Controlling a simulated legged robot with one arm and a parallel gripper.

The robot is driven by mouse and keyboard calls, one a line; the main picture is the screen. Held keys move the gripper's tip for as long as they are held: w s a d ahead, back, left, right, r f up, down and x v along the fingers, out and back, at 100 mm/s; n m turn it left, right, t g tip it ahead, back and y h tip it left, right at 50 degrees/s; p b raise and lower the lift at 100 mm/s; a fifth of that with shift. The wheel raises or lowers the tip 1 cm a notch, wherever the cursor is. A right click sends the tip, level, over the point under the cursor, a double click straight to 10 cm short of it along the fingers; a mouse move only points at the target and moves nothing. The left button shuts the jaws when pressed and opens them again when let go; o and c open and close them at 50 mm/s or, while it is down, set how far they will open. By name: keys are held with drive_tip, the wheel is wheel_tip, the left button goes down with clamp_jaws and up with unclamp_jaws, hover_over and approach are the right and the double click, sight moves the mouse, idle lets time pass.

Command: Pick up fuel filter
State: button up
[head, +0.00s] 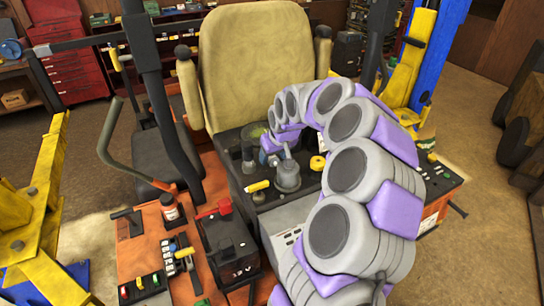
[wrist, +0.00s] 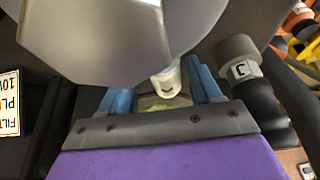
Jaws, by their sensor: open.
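My gripper (wrist: 160,88) has two blue fingers, spread apart, in the wrist view. A small white cylindrical piece (wrist: 166,82) shows between the fingertips, with a yellow-green patch (wrist: 158,103) behind it. I cannot tell whether this white piece is the fuel filter, or whether the fingers touch it. In the head view my gripper (head: 269,156) is small and partly hidden by my curled arm, low over the black deck in front of the seat. A grey canister (head: 287,178) stands close by on the deck.
A dark cylinder with a grey lettered cap (wrist: 237,60) stands right of the fingers. A printed label (wrist: 9,103) lies left. The beige seat (head: 255,65) rises behind the deck. A black-and-red box (head: 227,240), yellow item (head: 318,162) and dark bars crowd the mower.

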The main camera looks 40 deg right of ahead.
drive_tip(key=shift+a, duration=0.4)
drive_tip(key=c, duration=1.1)
drive_tip(key=shift+d, duration=0.2)
drive_tip(key=shift+d, duration=0.1)
